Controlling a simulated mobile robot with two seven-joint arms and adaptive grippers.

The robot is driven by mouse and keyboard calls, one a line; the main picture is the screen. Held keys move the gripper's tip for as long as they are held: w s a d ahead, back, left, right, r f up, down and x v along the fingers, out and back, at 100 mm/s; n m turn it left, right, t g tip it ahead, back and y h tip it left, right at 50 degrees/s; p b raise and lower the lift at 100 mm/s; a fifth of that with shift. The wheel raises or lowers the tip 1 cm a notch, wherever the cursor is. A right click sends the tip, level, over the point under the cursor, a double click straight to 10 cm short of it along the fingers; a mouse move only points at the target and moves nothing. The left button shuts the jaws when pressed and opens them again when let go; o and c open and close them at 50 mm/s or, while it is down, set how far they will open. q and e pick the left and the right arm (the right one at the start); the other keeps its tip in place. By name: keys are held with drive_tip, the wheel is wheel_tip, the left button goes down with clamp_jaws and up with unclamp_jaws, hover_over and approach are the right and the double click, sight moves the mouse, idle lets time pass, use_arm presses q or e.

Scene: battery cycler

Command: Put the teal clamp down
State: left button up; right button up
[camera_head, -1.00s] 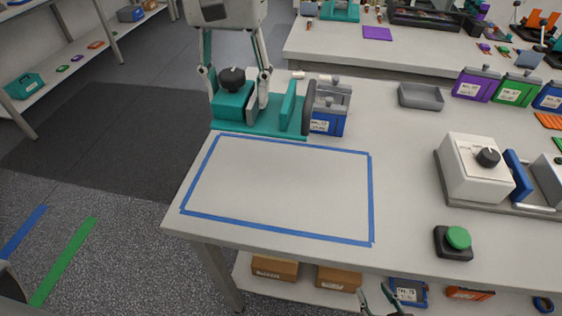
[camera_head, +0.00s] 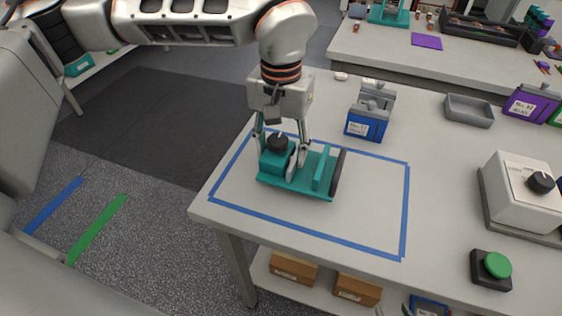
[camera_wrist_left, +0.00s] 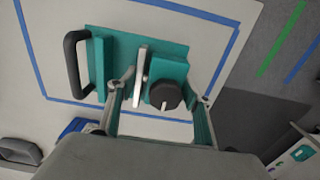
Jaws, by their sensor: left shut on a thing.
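The teal clamp (camera_head: 325,172), with a black knob and a dark handle, is over the blue-taped rectangle (camera_head: 407,215) on the table, towards its far left part. My left gripper (camera_head: 281,152) comes down on it from above and is shut on its block below the knob. In the left wrist view the clamp (camera_wrist_left: 103,65) lies between the tape lines, with my left fingers (camera_wrist_left: 166,88) on either side of the knob block. I cannot tell whether its base touches the table. Only slivers of what seem to be my right fingertips (camera_head: 392,311) show at the bottom edge.
A blue device (camera_head: 366,124) stands just behind the rectangle. A grey tray (camera_head: 469,110), a white box with a knob (camera_head: 522,190) and a green button (camera_head: 497,265) are to the right. The near right part of the rectangle is clear.

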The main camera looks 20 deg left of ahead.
use_arm(q)
wheel_tip(320, 180, down, 4)
drive_tip(key=shift+r, duration=0.25)
drive_tip(key=shift+f, duration=0.2)
drive_tip(key=shift+f, duration=0.1)
drive_tip(key=o, duration=1.7)
drive_tip(key=shift+c, duration=0.2)
wheel_tip(320, 180, up, 11)
drive_tip(key=shift+f, duration=0.15)
drive_tip(key=shift+r+p, duration=0.3)
drive_tip(key=shift+r, duration=0.4)
